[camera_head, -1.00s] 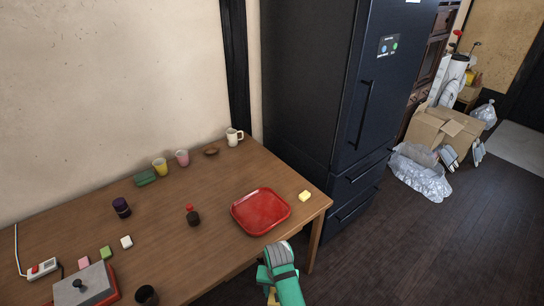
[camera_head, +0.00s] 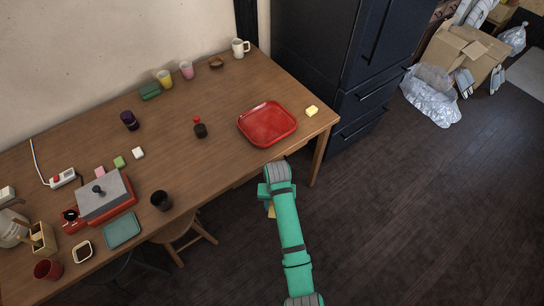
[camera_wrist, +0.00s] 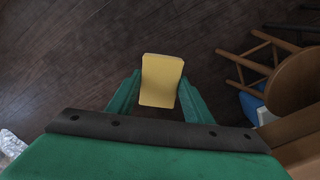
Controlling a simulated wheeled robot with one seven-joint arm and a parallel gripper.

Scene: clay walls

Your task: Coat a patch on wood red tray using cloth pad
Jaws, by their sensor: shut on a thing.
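The red tray (camera_head: 267,138) is square with rounded corners and a raised rim. It lies on the wooden table near its right end, and its inside looks empty. My gripper (camera_wrist: 160,92) is shut on a yellow pad (camera_wrist: 161,80), which looks like the cloth pad. The pad stands out between the two green fingers, with dark floor behind it in the wrist view. In the head view the pad (camera_head: 271,210) is mostly hidden by my green arm, off the table's front edge and below the tray. It is apart from the tray.
A small yellow block (camera_head: 312,111) lies right of the tray. Cups stand at the back, and a stool (camera_head: 183,230) is by the front edge. The table between tray and bottle is clear.

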